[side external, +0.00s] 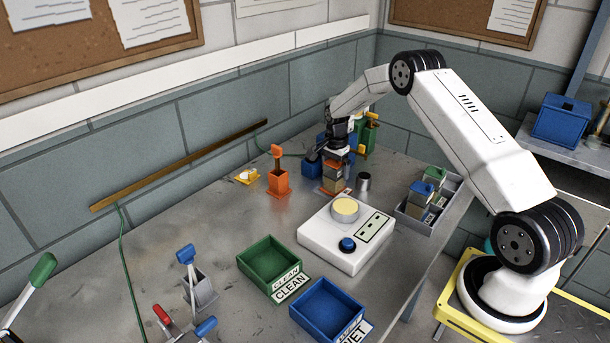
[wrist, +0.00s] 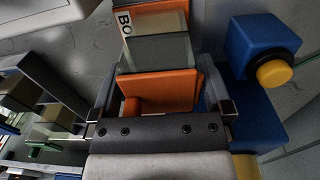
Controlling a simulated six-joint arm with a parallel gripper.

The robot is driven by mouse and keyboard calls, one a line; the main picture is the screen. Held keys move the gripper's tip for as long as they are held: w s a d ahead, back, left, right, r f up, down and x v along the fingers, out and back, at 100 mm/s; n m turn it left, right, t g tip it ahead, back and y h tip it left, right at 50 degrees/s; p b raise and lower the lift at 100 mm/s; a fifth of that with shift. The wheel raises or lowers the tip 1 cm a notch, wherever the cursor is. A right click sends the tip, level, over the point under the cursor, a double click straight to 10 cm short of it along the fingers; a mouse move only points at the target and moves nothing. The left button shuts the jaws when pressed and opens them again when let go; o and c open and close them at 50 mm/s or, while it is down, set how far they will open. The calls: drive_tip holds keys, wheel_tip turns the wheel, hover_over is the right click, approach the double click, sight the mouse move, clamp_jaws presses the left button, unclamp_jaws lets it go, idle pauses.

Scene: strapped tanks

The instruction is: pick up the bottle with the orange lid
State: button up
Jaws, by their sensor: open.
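The bottle with orange parts (side external: 334,172) stands on the table behind the white scale, its upper part hidden by my gripper in the side view. In the side view my gripper (side external: 337,152) is right above the bottle, pointing down.
A blue block with a yellow knob (wrist: 262,47) is close to the right finger. A metal cup (side external: 364,182), an orange holder (side external: 278,183) and the white scale (side external: 320,240) stand nearby. A grey tray (side external: 412,212) holds several bottles. Green (side external: 248,270) and blue (side external: 302,318) bins are in front.

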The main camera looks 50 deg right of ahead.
clamp_jaws()
drive_tip(key=shift+r, duration=0.2)
drive_tip(key=shift+r, duration=4.9)
